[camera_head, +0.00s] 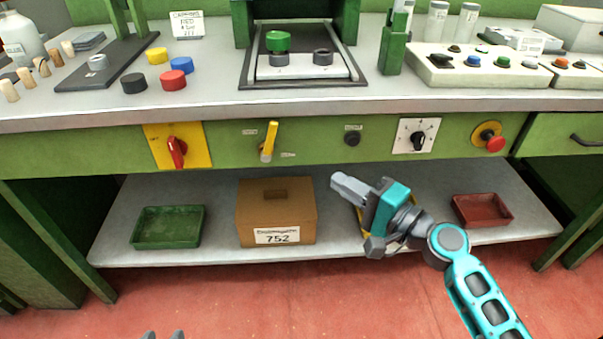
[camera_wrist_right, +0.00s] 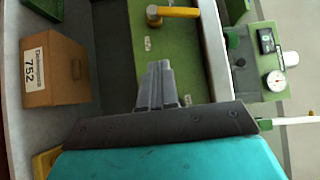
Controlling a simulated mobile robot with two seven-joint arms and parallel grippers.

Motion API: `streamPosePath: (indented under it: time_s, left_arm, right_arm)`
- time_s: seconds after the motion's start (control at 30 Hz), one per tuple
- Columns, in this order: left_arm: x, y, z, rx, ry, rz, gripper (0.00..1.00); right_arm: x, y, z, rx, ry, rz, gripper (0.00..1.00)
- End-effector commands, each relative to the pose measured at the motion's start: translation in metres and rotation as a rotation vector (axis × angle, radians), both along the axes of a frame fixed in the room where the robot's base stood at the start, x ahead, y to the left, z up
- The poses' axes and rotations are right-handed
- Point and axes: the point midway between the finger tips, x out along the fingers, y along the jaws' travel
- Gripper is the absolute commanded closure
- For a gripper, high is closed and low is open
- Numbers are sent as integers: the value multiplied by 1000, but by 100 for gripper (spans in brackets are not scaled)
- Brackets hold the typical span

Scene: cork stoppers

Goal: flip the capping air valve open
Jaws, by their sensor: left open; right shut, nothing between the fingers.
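The air valve is a yellow lever (camera_head: 269,140) on the green front panel below the worktop. In the head view the lever stands nearly upright, leaning slightly right, with its pivot at the lower end. The lever also shows at the top of the right wrist view (camera_wrist_right: 180,12). My right gripper (camera_head: 338,182) is shut and empty, below and to the right of the lever and apart from it. Its closed fingers also show in the right wrist view (camera_wrist_right: 158,68). My left gripper (camera_head: 163,335) shows only its fingertips at the bottom edge; they are spread apart.
A red switch on a yellow plate (camera_head: 192,130) is left of the lever. A black knob (camera_head: 352,139), a rotary selector (camera_head: 401,142) and a red emergency button (camera_head: 495,144) are to its right. A cardboard box (camera_head: 243,212) and green tray (camera_head: 139,240) stand on the lower shelf.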

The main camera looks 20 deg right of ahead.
Motion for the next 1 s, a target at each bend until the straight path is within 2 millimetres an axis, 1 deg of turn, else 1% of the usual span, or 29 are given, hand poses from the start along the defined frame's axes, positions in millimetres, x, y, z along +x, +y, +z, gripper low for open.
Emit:
streamPosePath:
  time_s: [0.03,0.07,0.2,0.37,0.47,0.8,0.9,1.0]
  left_arm:
    - [1,-2,-13,-4,-2,-4,57]
    - [1,-3,-15,-6,-3,-5,57]
    - [1,-5,-18,-9,-1,-11,57]
    - [1,-6,-16,-10,0,-13,57]
    - [1,-6,-14,-10,-1,-12,57]
    - [2,-4,-8,-10,-9,-7,57]
    - [2,-4,-7,-9,-10,-5,57]
    - [1,-2,-5,-5,-5,-2,57]
  right_arm:
    - [3,-4,-2,66,-19,8,100]
    - [4,-6,2,102,-27,14,100]
    - [7,-11,17,213,-52,35,100]
    - [13,-10,25,244,-59,41,100]
    - [24,-4,28,242,-60,41,100]
    - [83,27,40,241,-59,40,100]
    - [97,36,44,242,-59,40,100]
    - [99,52,48,241,-56,40,100]
